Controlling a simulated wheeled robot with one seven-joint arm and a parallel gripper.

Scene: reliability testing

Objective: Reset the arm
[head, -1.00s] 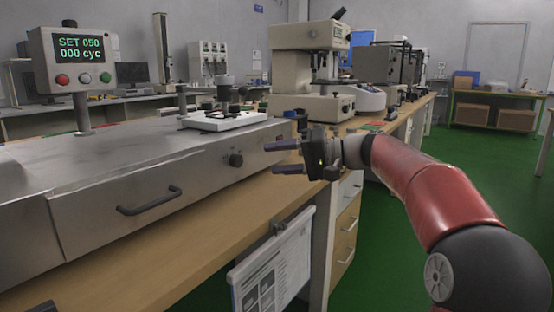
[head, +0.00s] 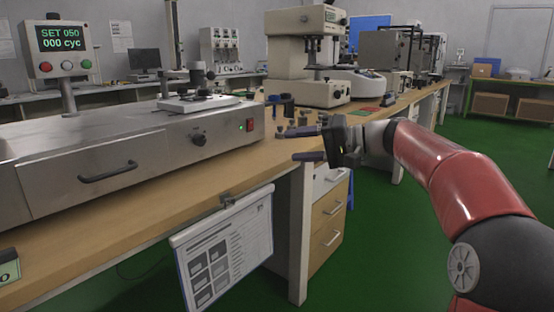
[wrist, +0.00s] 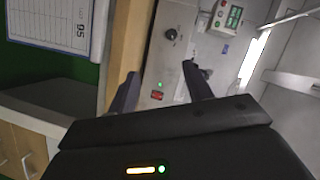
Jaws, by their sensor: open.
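My gripper (head: 302,144) is open and empty. In the head view it points left, in front of the wooden bench (head: 215,196) near its front edge. My red arm (head: 460,180) reaches in from the right. In the wrist view the two dark fingers of my gripper (wrist: 160,90) are spread apart, with the steel test machine (wrist: 172,62) beyond them and nothing between them. The machine also shows at left in the head view (head: 60,165), with a black knob, a lit green lamp and a red switch on its front.
A display post (head: 57,50) reads SET 050, 000 cyc. A clipboard sheet (head: 225,250) hangs from the bench edge. A beige press (head: 300,55) and other instruments stand along the bench. Drawers (head: 328,222) are below. Green floor (head: 420,250) is clear at right.

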